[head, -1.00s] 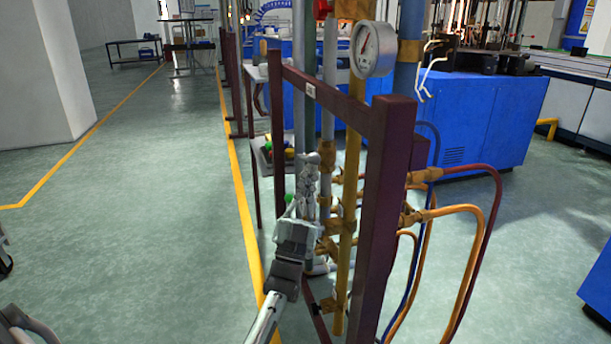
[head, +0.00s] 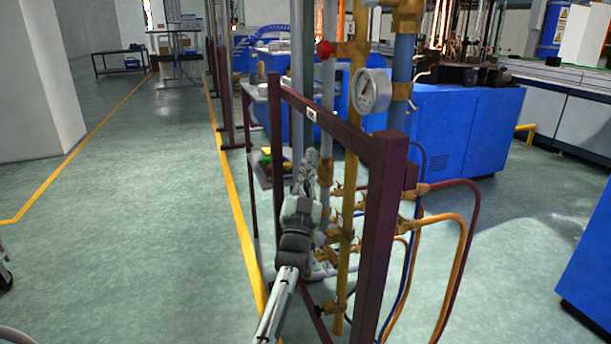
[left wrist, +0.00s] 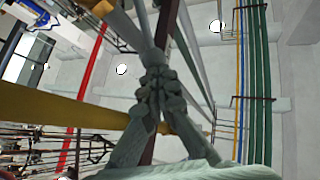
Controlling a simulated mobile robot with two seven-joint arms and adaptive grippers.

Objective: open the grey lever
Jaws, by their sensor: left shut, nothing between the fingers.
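My left gripper (head: 312,160) is in front of the upright pipes inside the dark red frame. Its fingers point up and are shut, with nothing between them. In the left wrist view the fingertips (left wrist: 158,75) meet in front of pipes and the ceiling. I cannot pick out the grey lever in either view; the gripper covers part of the grey pipes (head: 328,100). Whether the gripper touches a pipe or lever, I cannot tell. My right gripper is not in view.
The dark red frame (head: 380,230) stands close to the right of my left arm. A pressure gauge (head: 371,91) and a red knob (head: 324,49) sit on the pipes. Orange hoses (head: 462,250) hang at the right. The floor (head: 150,220) at the left is clear.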

